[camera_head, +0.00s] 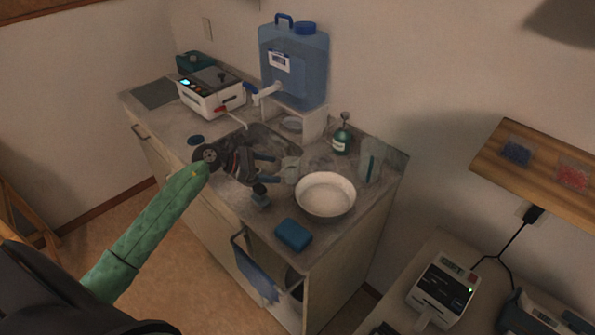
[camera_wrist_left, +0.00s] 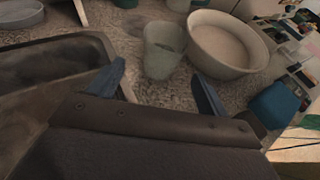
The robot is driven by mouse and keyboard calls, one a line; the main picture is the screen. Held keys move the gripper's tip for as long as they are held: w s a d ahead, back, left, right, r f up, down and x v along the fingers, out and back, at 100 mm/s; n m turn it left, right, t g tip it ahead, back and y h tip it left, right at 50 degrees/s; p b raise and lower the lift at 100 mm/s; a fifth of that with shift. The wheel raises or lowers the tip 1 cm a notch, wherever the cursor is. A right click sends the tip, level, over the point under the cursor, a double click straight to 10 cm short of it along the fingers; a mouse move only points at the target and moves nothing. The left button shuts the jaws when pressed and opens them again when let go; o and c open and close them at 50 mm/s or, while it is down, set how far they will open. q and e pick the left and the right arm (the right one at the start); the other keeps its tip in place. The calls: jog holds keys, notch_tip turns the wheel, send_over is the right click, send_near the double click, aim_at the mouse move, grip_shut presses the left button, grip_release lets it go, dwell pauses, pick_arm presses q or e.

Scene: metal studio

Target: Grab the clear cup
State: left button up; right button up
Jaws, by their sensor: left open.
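The clear cup (camera_wrist_left: 163,50) stands upright on the speckled counter in the left wrist view, against the left side of the white bowl (camera_wrist_left: 222,45). In the head view the cup (camera_head: 291,170) is a small pale shape just beyond the fingertips, partly covered by them. My left gripper (camera_head: 268,167) is over the sink's right edge. Its blue fingers (camera_wrist_left: 158,88) are spread wide and empty, with the cup ahead of the gap between them and not between them. My right gripper is not in view.
The white bowl (camera_head: 325,196) and blue sponge (camera_head: 293,235) lie right of the gripper. A green bottle (camera_head: 342,137) and a tall clear container (camera_head: 371,160) stand behind. A blue water tank (camera_head: 294,62) sits on a white stand. The sink (camera_wrist_left: 45,75) is left of the cup.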

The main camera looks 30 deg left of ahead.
aim_at(284, 173)
pick_arm(q)
jog(key=shift+s+d+r, duration=0.1)
jog(key=shift+d+r, duration=0.15)
jog(key=shift+d, duration=0.35)
jog(key=x, duration=0.2)
jog(key=shift+w+f+p, duration=0.2)
jog(key=shift+w+p, duration=0.2)
jog(key=shift+w, duration=0.1)
jog(key=shift+w+d+f+p, duration=0.2)
jog(key=shift+w+d+p, duration=0.15)
jog(key=shift+d, duration=0.2)
jog(key=shift+p+x, duration=0.35)
jog(key=shift+x, duration=1.35)
jog(key=shift+a+f, duration=0.15)
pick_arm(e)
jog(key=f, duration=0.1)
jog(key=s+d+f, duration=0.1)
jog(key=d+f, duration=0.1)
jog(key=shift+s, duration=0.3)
pick_arm(q)
jog(key=c, duration=1.1)
